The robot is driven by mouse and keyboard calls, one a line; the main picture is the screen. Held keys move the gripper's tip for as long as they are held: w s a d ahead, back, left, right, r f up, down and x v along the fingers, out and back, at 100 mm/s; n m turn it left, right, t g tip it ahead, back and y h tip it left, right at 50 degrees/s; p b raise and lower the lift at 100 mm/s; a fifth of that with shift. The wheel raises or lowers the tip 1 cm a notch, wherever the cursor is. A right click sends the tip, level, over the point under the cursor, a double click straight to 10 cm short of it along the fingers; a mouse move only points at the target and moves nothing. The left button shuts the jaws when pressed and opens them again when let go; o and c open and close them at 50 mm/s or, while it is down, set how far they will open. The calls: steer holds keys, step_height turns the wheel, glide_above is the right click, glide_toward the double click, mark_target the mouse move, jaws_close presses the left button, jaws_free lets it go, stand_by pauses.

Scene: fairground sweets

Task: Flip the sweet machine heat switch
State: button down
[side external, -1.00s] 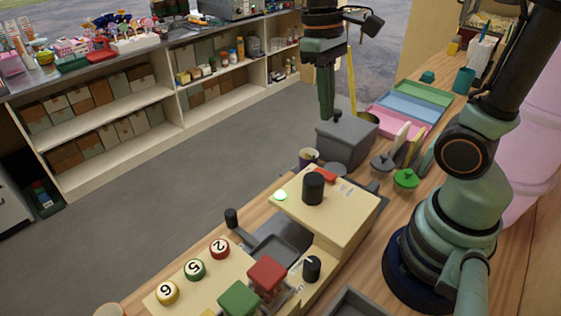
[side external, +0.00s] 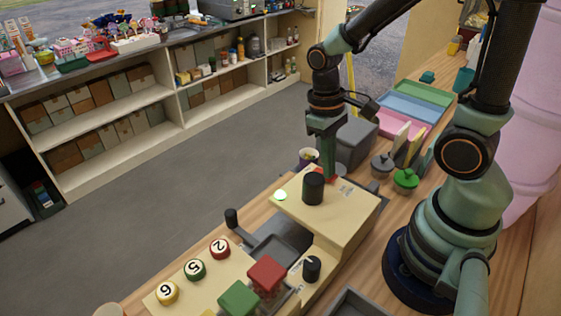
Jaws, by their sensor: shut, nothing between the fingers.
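A grey lidded box (side external: 356,143) and a small cup (side external: 308,157) stand just behind. Grey and green lidded pots (side external: 405,180) are to the right. A lever with a black grip (side external: 232,217), numbered buttons (side external: 195,268) and a red block (side external: 267,273) are in front.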

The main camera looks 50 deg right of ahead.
steer(key=shift+s+f, duration=0.15)
steer(key=shift+f, duration=0.1)
stand_by(0.4)
steer(key=shift+w+r, duration=0.2)
steer(key=shift+w, duration=0.65)
step_height(320, 180, up, 14)
steer(key=w, duration=0.2)
stand_by(0.4)
